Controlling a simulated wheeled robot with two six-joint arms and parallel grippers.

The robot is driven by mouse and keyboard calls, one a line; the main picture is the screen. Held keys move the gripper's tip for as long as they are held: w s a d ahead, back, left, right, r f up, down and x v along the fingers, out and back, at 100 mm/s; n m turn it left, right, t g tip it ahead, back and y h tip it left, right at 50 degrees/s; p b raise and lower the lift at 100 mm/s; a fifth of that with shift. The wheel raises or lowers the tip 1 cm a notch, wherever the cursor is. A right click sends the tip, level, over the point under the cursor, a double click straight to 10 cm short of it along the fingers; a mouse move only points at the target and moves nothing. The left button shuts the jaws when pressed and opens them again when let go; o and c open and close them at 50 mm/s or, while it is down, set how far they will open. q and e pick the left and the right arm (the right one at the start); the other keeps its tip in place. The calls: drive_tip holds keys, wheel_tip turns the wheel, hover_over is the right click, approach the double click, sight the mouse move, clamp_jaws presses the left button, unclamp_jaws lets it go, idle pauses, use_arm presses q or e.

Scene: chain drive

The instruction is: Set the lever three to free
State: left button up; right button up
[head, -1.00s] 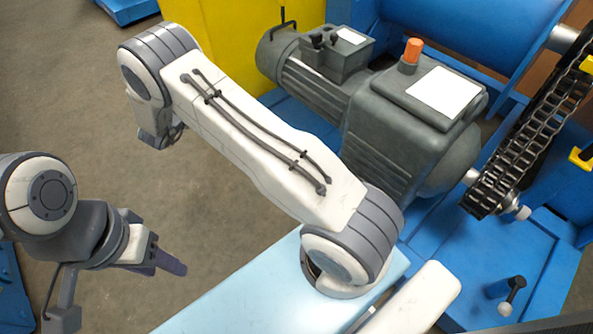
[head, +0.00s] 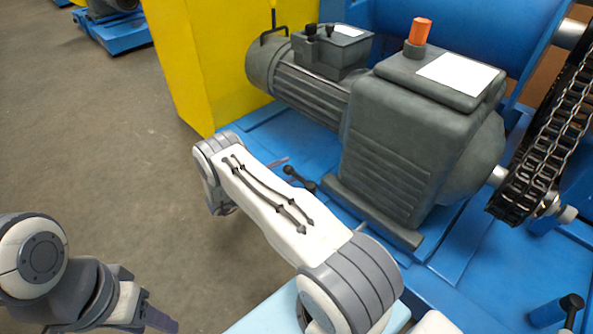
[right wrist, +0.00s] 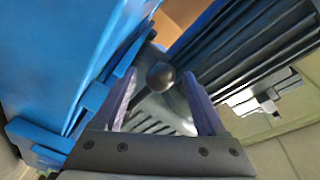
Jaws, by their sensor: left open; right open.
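A small black lever (head: 300,180) with a round knob stands at the blue base beside the grey motor in the head view. In the right wrist view a dark ball knob (right wrist: 160,76) shows between the two purple fingers of my right gripper (right wrist: 165,95), which is open. In the head view my right arm hides most of this gripper; only a purple fingertip (head: 277,162) shows left of the lever. I cannot read any lever number. My left gripper (head: 155,318) is open and empty at the bottom left, partly cut off by the frame's edge.
A grey motor and gearbox (head: 410,140) stand on the blue frame, with a black chain (head: 550,140) at the right. Another black-knobbed lever (head: 570,303) is at the lower right. A yellow cabinet (head: 200,60) stands behind.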

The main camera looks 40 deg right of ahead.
drive_tip(key=shift+s+d+b, duration=0.15)
drive_tip(key=shift+d+b, duration=0.2)
drive_tip(key=shift+d, duration=0.85)
drive_tip(key=shift+s+d+b, duration=0.1)
drive_tip(key=shift+d+b, duration=0.25)
drive_tip(key=shift+d, duration=0.8)
drive_tip(key=shift+c, duration=0.3)
clamp_jaws()
drive_tip(key=shift+a, duration=0.1)
